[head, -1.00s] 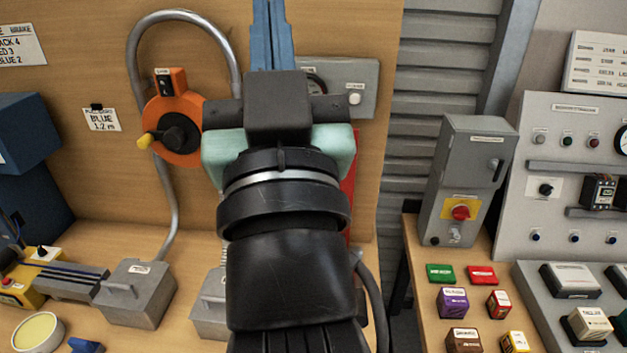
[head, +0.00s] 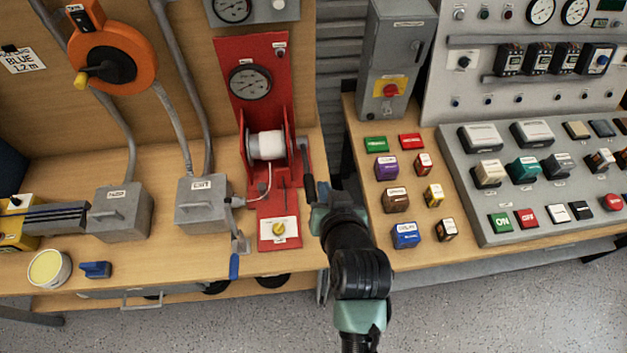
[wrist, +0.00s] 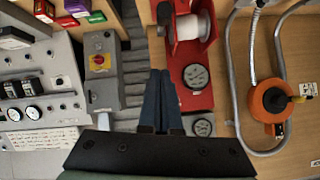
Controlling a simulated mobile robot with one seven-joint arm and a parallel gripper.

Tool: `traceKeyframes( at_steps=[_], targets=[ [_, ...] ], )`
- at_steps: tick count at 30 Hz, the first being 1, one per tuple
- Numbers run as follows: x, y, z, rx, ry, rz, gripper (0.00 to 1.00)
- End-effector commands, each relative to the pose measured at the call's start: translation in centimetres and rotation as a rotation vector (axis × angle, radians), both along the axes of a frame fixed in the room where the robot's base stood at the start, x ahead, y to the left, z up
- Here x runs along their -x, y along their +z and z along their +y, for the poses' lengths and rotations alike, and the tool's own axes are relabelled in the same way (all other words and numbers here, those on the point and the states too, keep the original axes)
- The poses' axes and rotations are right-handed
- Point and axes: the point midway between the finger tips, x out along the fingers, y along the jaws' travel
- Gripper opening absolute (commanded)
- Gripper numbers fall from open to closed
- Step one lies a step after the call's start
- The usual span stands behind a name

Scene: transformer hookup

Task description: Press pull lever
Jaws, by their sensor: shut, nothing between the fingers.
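The red pull-test stand (head: 255,75) stands on the left bench with a round gauge and a white spool. A lever with a black handle (head: 308,182) hangs at the stand's right side, its grip pointing down; I take this for the pull lever. My gripper (head: 322,192) is just right of the handle's lower end, and I cannot tell if they touch. In the wrist view its blue fingers (wrist: 160,98) are together and empty, over the gap beside the red stand (wrist: 190,75). Part of the lever (wrist: 165,14) shows at that view's top edge.
A grey switch box (head: 397,60) and several coloured blocks (head: 396,198) stand on the right bench, close to my arm. A sloped button panel (head: 540,185) lies farther right. Two grey clamp boxes (head: 203,203) and an orange reel (head: 112,55) are to the left.

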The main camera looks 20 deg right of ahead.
Motion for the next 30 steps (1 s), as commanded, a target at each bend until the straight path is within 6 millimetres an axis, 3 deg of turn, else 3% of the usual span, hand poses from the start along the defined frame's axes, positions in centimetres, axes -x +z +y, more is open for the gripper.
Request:
traceKeyframes(
  at_steps=[8, 25, 30],
  targets=[
    [-1.7, -1.0, -0.4, 0.001, 0.001, 0.000, 0.00],
    [-8.1, -5.5, -1.8, 0.001, 0.000, -0.001, 0.00],
    [-7.3, -7.8, -1.1, -0.001, 0.000, 0.002, 0.00]
  ],
)
